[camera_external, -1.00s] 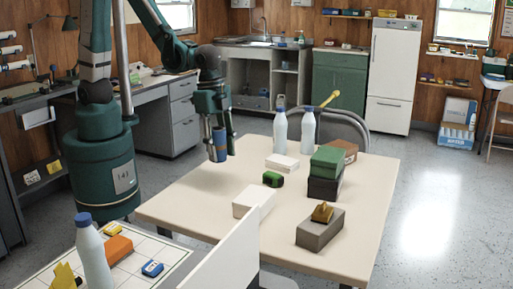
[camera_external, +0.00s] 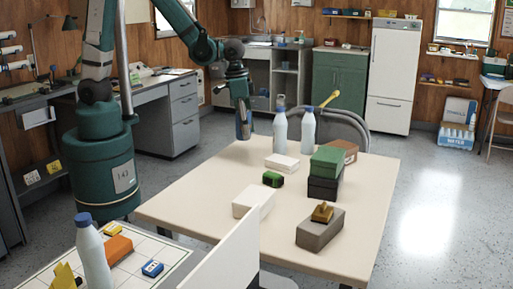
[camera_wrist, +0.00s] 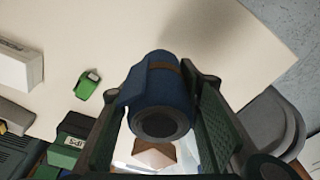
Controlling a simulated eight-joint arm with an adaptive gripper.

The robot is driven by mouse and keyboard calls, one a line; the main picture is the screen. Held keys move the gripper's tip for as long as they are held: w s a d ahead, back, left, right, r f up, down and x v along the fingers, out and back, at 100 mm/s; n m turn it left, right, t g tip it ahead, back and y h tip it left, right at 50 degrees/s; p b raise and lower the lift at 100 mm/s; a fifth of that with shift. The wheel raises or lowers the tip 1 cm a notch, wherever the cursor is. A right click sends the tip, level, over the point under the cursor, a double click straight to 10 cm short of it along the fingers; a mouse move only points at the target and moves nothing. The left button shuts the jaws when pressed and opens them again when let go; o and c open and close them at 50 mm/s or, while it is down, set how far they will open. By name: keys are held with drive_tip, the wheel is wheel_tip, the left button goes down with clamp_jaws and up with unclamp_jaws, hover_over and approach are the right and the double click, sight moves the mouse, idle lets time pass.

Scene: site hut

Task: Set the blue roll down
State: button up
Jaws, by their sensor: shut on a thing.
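The blue roll (camera_wrist: 158,82) is between the two fingers of my gripper (camera_wrist: 160,125), with its round end and dark core facing the wrist camera. A brown band crosses its side. In the external view my gripper (camera_external: 242,132) points down by the far left edge of the cream table (camera_external: 190,203), left of two white bottles. The roll (camera_external: 241,129) shows there as a narrow blue strip, partly hidden by the fingers. It appears to be held just above the table, but the exact gap cannot be told.
White bottles with blue caps (camera_external: 280,133) (camera_external: 308,132) stand close right of my gripper. A white box (camera_external: 282,162), a green tape measure (camera_external: 273,179) and stacked boxes (camera_external: 325,172) stand on the table. A grey chair (camera_external: 350,122) is behind it. The table's left front is clear.

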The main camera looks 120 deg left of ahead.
drive_tip(key=s+a+n, duration=0.3)
drive_tip(key=a, duration=0.5)
drive_tip(key=shift+a, duration=0.4)
drive_tip(key=shift+f+b, duration=0.75)
drive_tip(key=shift+f, duration=2.35)
drive_tip(key=shift+f+b, duration=0.55)
drive_tip(key=shift+f, duration=1.35)
drive_tip(key=shift+f, duration=0.1)
drive_tip(key=o, duration=0.9)
drive_tip(key=shift+c, duration=0.2)
drive_tip(key=shift+o, duration=0.3)
